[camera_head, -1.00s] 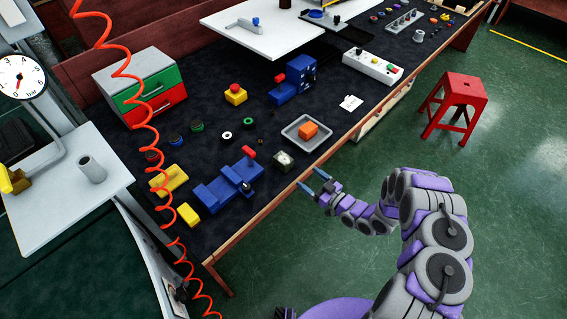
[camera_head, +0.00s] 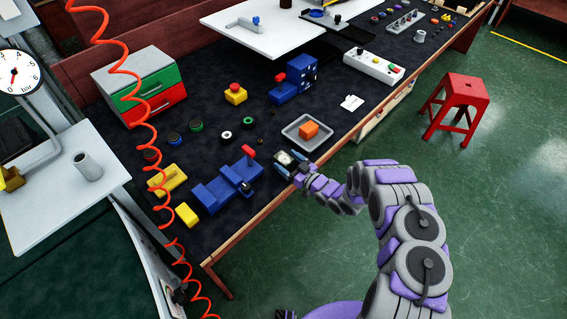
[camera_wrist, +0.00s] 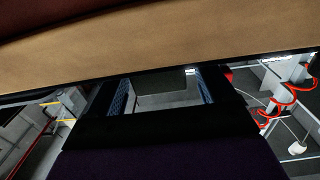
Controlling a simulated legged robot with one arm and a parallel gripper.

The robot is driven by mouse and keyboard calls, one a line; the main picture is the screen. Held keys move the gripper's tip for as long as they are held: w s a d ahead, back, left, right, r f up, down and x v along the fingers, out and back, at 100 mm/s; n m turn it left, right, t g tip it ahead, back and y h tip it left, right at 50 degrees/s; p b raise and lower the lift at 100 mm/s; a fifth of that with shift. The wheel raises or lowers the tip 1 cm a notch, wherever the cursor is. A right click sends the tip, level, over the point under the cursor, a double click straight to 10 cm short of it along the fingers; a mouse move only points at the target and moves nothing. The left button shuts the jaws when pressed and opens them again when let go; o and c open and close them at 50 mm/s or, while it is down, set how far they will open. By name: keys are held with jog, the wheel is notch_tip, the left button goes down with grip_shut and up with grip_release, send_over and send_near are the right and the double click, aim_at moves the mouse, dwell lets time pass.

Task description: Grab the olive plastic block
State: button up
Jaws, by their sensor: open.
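The olive block (camera_head: 285,165), dark with a pale patch on its face, sits near the front edge of the dark workbench. My gripper (camera_head: 291,157) is at the block, with its blue fingertips apart and partly covering it in the head view. In the wrist view, a dark greyish-olive block (camera_wrist: 160,83) shows between the two blue-patterned fingers of my gripper (camera_wrist: 162,94). I cannot tell whether either finger touches it.
A blue vise-like piece with a red part (camera_head: 222,189) stands to the left. The bench's wooden front edge (camera_head: 258,217) runs below my wrist.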

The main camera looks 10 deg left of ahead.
jog(key=c, duration=1.1)
jog(key=shift+r, duration=0.1)
